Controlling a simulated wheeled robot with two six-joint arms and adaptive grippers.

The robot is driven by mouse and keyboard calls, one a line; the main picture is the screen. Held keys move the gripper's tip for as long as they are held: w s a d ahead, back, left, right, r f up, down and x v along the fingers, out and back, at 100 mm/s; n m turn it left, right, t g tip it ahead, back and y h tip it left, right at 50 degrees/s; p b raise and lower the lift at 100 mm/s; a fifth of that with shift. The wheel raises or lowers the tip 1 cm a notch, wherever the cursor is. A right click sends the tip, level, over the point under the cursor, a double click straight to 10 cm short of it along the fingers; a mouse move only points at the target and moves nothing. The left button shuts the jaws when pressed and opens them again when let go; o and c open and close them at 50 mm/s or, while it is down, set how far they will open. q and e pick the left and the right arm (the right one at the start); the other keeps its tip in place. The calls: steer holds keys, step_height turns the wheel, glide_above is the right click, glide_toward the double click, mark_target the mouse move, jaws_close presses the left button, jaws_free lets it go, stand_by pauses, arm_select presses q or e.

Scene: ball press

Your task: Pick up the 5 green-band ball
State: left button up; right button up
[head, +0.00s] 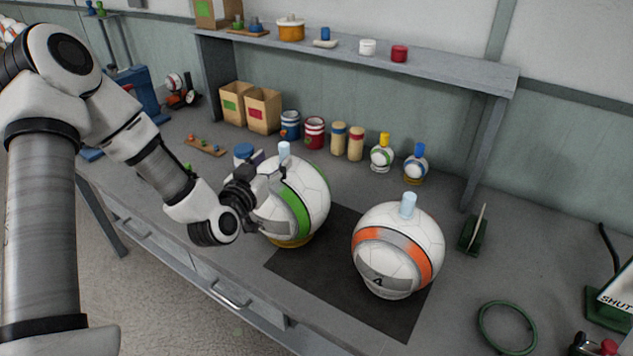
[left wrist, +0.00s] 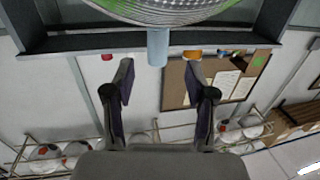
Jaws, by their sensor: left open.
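The green-band ball (head: 309,190) is a large white ball with a green and grey band. It stands on a yellowish ring on the bench, and a pale blue peg (head: 284,150) sticks up from its top. Its number is hidden from here. My left gripper (head: 268,178) is open in front of the ball's upper left side, just below the peg. In the left wrist view, the peg (left wrist: 157,46) lies beyond the two spread fingertips (left wrist: 159,74), in line with the gap between them. The gap is empty. My right gripper is not in view.
An orange-band ball (head: 398,250) marked 4, also with a pale blue peg, stands to the right on a dark mat (head: 335,270). Cans, tan boxes (head: 262,110) and small balls line the back under a shelf (head: 440,75). A green ring (head: 507,328) lies at front right.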

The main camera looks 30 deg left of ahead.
mark_target(282, 150)
arm_select(q)
steer(key=shift+w+r+p, duration=0.3)
steer(key=shift+w+r, duration=0.05)
steer(key=shift+w, duration=0.3)
steer(key=w, duration=0.1)
steer(key=w+p, duration=0.1)
steer(key=w, duration=0.2)
steer(key=shift+w+a+f, duration=0.2)
steer(key=shift+w+f, duration=0.05)
steer(key=shift+w, duration=0.05)
steer(key=shift+w+f, duration=0.1)
steer(key=shift+w, duration=0.15)
steer(key=shift+s, duration=0.25)
steer(key=shift+c, duration=0.7)
jaws_close()
